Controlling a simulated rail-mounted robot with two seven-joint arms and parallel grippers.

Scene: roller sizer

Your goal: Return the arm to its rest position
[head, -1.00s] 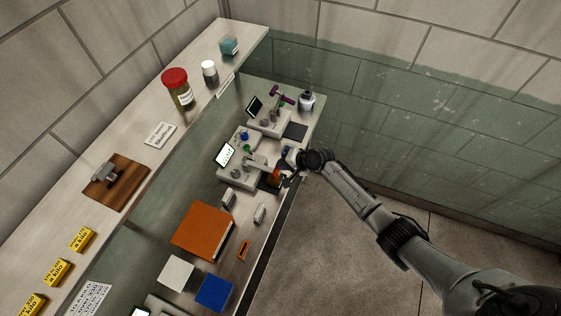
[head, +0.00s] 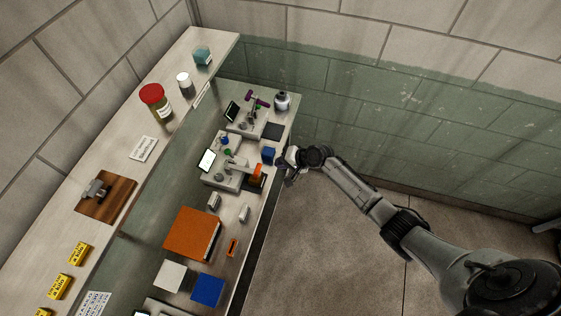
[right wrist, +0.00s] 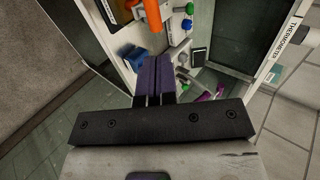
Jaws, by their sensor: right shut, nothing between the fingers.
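My right arm (head: 355,195) reaches in from the lower right in the head view. Its gripper (head: 285,168) is just off the front edge of the workbench (head: 228,256), beside a small blue block (head: 268,155) and apart from it. The purple fingers (right wrist: 157,77) are shut together and empty in the right wrist view, pointing toward the bench. The blue block (right wrist: 134,58) is left of the fingers there, and an orange part (right wrist: 152,15) is above them. My left gripper is not in view.
Benchtop devices (head: 233,172) with small screens stand near the gripper. An orange box (head: 190,234), a white block (head: 174,276) and a blue block (head: 208,290) lie nearer the front. A shelf (head: 125,165) runs along the left. The floor (head: 315,250) right of the bench is clear.

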